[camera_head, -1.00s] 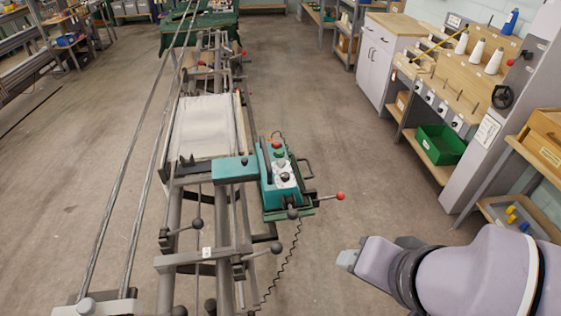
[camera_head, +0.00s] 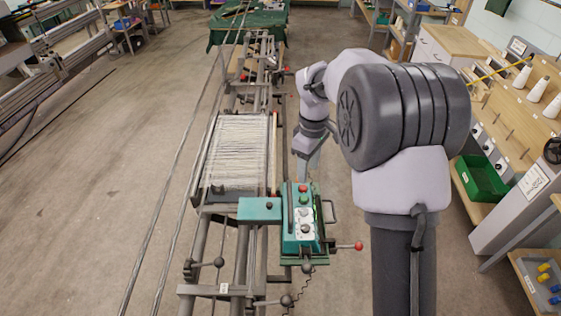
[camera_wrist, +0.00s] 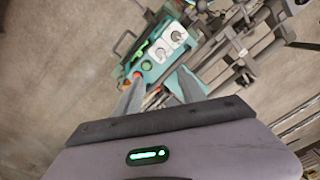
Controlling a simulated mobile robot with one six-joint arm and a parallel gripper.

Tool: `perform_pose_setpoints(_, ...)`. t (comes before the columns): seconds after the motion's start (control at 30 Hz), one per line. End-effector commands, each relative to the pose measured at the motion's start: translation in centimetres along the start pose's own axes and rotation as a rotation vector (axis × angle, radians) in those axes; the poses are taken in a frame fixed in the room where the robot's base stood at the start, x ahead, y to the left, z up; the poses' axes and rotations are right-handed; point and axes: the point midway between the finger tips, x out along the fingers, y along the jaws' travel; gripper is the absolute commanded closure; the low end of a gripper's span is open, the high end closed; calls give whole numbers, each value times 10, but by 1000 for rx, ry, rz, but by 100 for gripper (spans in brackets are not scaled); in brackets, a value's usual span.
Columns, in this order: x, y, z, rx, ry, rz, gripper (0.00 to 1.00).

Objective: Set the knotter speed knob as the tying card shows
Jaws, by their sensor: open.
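The teal knotter (camera_head: 291,243) sits on the long metal frame. Its top carries a red button, a green button and a white panel (camera_head: 304,222) with dark knobs. In the wrist view the knotter (camera_wrist: 150,66) is beyond my fingertips, with one knob (camera_wrist: 160,54) on a white plate and another knob (camera_wrist: 177,37) beside it. I cannot read the dial marks or tell which knob sets speed. My gripper (camera_head: 304,168) hangs just behind the knotter, apart from the knobs. In the wrist view my gripper (camera_wrist: 160,88) is open and empty. I cannot identify the tying card for sure.
A white sheet of warp threads (camera_head: 240,152) lies left of my gripper. A red-tipped lever (camera_head: 358,246) sticks out right of the knotter. A small card (camera_head: 533,181) with unreadable print is on the grey post. A green bin (camera_head: 482,178) stands on the right shelf.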

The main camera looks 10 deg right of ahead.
Motion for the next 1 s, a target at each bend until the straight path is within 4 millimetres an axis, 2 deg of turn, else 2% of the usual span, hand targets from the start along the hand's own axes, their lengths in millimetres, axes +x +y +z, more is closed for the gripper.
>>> perform_pose_setpoints(0.17,33,2,0,-19,-9,-6,52)
perform_pose_setpoints(0.4,107,1,0,-17,-8,-6,52)
perform_pose_setpoints(0.6,157,1,0,-15,-7,-6,52)
perform_pose_setpoints(0.8,178,1,0,-15,-5,-3,52)
perform_pose_setpoints(1.0,179,1,0,-15,-5,-3,52)
